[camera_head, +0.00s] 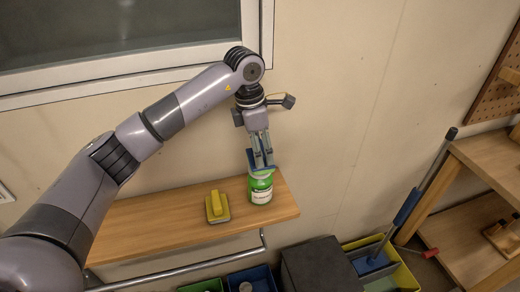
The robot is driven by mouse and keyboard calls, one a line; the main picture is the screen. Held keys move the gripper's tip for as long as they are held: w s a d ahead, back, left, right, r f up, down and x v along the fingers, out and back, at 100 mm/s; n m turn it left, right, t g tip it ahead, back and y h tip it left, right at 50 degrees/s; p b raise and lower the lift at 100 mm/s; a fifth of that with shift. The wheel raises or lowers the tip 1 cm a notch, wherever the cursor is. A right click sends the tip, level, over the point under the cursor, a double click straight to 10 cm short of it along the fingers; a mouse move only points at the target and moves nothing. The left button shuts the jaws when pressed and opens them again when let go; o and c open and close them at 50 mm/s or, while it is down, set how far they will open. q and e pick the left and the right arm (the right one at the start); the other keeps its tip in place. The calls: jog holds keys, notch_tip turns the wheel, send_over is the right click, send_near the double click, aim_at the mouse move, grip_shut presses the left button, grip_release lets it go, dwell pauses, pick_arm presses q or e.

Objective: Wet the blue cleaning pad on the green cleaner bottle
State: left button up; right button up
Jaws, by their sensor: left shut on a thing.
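The green cleaner bottle (261,192), with a white label, stands upright on the wooden shelf (160,222) near its right end. My left gripper (261,164) comes down from above and is shut on the blue cleaning pad (253,160), right over the bottle's top. The pad is mostly hidden by the fingers. It looks to be at or touching the bottle's top, but I cannot tell whether they touch. My right gripper is not in view.
A yellow block with a raised handle (217,206) sits on the shelf just left of the bottle. A metal rail (190,267) runs below the shelf's front. Bins and a dark box (316,265) stand lower down. A wooden rack (480,190) is at right.

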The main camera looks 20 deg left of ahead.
aim_at(262, 147)
pick_arm(q)
jog(key=shift+r+p, duration=1.15)
jog(key=shift+r, duration=1.35)
jog(key=shift+f, duration=0.1)
